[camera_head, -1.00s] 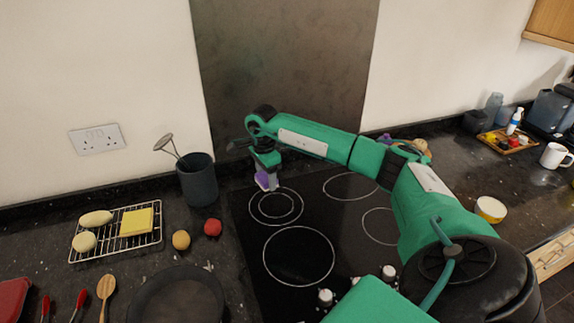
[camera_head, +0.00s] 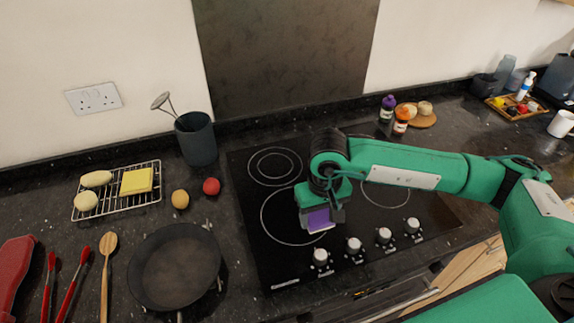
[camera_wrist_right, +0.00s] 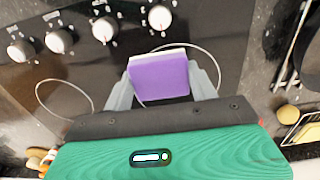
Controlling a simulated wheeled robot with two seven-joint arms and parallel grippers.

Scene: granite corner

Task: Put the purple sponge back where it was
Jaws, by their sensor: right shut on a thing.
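The purple sponge (camera_head: 319,221) is held in my right gripper (camera_head: 322,212), above the front part of the black hob. In the right wrist view the sponge (camera_wrist_right: 159,75) sits between the two grey fingers of the right gripper (camera_wrist_right: 163,88), with a pale layer along its far edge. The gripper is shut on it. A yellow sponge (camera_head: 136,181) lies on a wire rack (camera_head: 118,207) at the left, beside two pale oval items (camera_head: 96,179). My left gripper is not in view.
The hob (camera_head: 262,225) has several knobs (camera_head: 354,246) along its front edge. A dark pan (camera_head: 174,267), a yellow ball (camera_head: 180,199) and a red ball (camera_head: 211,186) lie left of it. A utensil pot (camera_head: 197,140) stands behind.

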